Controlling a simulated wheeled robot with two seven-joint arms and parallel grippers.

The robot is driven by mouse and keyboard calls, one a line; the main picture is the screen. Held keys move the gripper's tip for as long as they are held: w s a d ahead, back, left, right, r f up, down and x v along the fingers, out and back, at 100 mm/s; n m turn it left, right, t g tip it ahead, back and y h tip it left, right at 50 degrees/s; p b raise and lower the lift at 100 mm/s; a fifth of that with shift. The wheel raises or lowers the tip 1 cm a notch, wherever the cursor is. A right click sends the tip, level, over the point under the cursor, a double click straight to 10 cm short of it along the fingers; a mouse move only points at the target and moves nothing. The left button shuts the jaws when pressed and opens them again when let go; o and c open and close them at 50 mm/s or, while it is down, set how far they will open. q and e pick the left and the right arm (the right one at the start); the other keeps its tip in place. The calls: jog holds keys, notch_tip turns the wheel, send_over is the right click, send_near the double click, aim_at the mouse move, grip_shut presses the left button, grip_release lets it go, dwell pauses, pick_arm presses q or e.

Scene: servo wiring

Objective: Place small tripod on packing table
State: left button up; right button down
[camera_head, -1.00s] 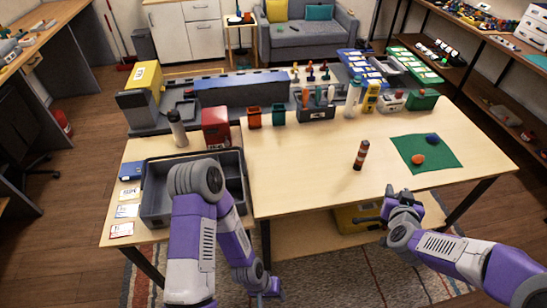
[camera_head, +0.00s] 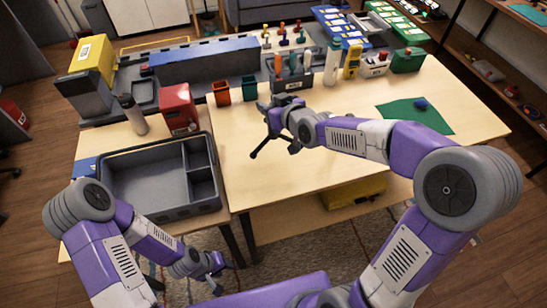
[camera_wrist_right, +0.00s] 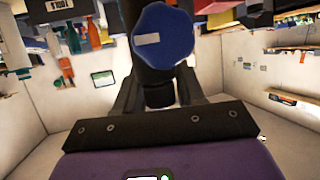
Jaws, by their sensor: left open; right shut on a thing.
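The small tripod (camera_head: 262,143) is black, with thin legs spread, and shows at the right gripper over the light wooden table (camera_head: 245,190) in the head view. My right gripper (camera_head: 277,121) is shut on it. In the right wrist view a dark shaft (camera_wrist_right: 155,75) with a blue round end (camera_wrist_right: 163,38) stands between the fingers. I cannot tell whether the legs touch the table. My left gripper (camera_head: 210,270) is open and empty, low in front of the table edge.
A grey divided tote (camera_head: 148,186) stands left of the tripod. A red box (camera_head: 179,108), orange and teal bins, a tool holder (camera_head: 291,82) and bottles line the back. A green mat (camera_head: 432,118) with a blue item (camera_head: 421,104) lies right. Table front left is clear.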

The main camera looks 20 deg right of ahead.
jog(key=f+b, duration=0.2)
jog(key=d+f+b, duration=0.1)
jog(key=f+b, duration=0.1)
jog(key=shift+d+b, duration=0.15)
jog(key=shift+b, duration=0.25)
jog(key=shift+f+b, duration=1.35)
jog(key=shift+f, duration=1.25)
jog(key=shift+f, duration=0.2)
jog(key=c, duration=0.7)
grip_release()
